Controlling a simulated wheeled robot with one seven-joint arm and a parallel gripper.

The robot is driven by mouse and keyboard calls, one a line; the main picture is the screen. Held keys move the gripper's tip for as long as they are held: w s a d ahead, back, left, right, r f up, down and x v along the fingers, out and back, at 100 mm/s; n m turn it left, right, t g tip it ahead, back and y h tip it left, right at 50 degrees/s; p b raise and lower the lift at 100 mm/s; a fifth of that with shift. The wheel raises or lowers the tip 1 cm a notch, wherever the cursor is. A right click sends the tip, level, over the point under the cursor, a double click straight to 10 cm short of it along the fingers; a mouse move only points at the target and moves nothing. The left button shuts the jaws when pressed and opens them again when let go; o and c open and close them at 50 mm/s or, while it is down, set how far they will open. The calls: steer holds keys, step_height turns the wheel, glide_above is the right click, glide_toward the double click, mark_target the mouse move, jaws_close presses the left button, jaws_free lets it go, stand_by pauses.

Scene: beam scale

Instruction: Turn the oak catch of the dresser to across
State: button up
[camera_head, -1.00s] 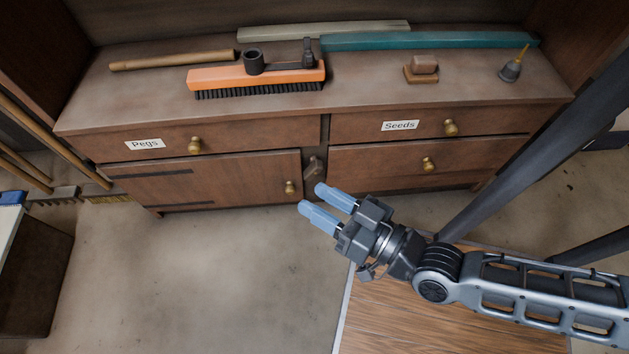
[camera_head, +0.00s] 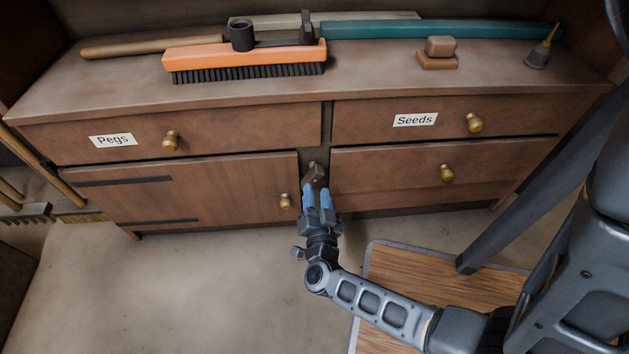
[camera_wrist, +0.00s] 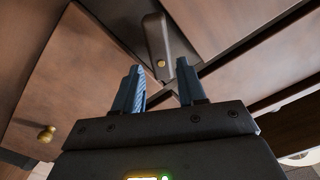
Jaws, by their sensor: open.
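The dresser (camera_head: 225,184) is dark brown wood with drawers and a cupboard door. Its oak catch (camera_head: 315,173) is a small wooden bar on the post between the door and the right drawers. My gripper (camera_head: 318,192) is open, with blue fingers pointing at the catch. In the wrist view its fingertips (camera_wrist: 159,68) stand either side of the catch's pin end. I cannot tell if they touch it.
The door knob (camera_head: 285,201) is just left of my gripper, and a drawer knob (camera_head: 446,174) is to the right. An orange brush (camera_head: 245,57) lies on the dresser top.

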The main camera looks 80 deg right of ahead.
mark_target(314, 181)
steer(key=b+x, duration=0.1)
steer(key=x, duration=0.4)
steer(key=shift+w+d, duration=0.2)
steer(key=shift+d, duration=0.15)
steer(key=c, duration=0.7)
steer(key=m, duration=0.6)
steer(key=shift+b, duration=0.4)
steer(key=m+b, duration=0.1)
steer(key=m, duration=0.4)
steer(key=shift+r+m, duration=0.1)
steer(key=shift+m, duration=0.3)
